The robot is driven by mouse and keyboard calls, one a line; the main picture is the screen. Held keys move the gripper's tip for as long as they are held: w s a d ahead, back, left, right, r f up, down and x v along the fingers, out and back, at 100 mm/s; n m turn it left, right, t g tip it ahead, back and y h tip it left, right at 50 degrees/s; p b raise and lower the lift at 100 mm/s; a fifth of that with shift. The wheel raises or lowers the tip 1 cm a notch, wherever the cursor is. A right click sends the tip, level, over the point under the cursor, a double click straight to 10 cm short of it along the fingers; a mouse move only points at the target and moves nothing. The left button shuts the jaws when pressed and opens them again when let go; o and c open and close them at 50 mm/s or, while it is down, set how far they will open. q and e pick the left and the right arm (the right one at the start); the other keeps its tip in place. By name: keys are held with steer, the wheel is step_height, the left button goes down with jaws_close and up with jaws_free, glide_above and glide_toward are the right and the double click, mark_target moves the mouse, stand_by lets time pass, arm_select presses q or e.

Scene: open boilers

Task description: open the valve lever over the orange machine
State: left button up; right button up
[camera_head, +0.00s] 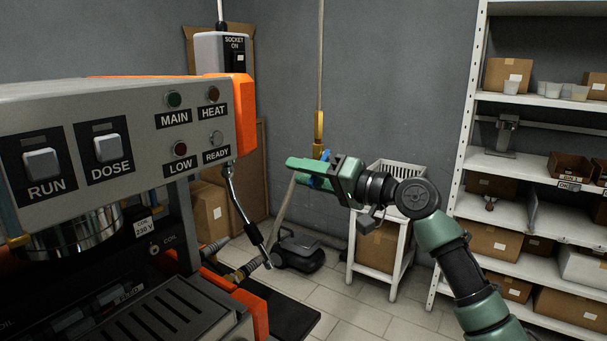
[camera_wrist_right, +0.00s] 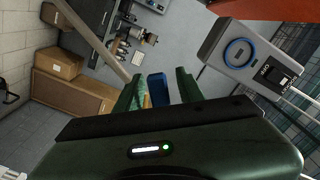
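The orange machine (camera_head: 245,98) fills the left of the head view, with its grey switch panel (camera_head: 133,125) facing me. A thin beige pipe (camera_head: 320,60) hangs from above, with a brass valve body (camera_head: 319,128) at its lower part. A blue lever (camera_head: 318,183) shows at my right gripper (camera_head: 292,166), just below the brass part. In the right wrist view, the blue lever (camera_wrist_right: 158,90) stands between the two green fingers of this gripper (camera_wrist_right: 158,88), which are apart with small gaps beside the lever. Contact is unclear. My left gripper is out of view.
A white stand (camera_head: 392,215) is behind my right arm, and white shelves (camera_head: 480,150) with boxes stand at right.

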steer(key=b+v, duration=0.2)
steer(key=v, duration=0.5)
steer(key=shift+s+d, duration=0.2)
steer(key=shift+d, duration=0.05)
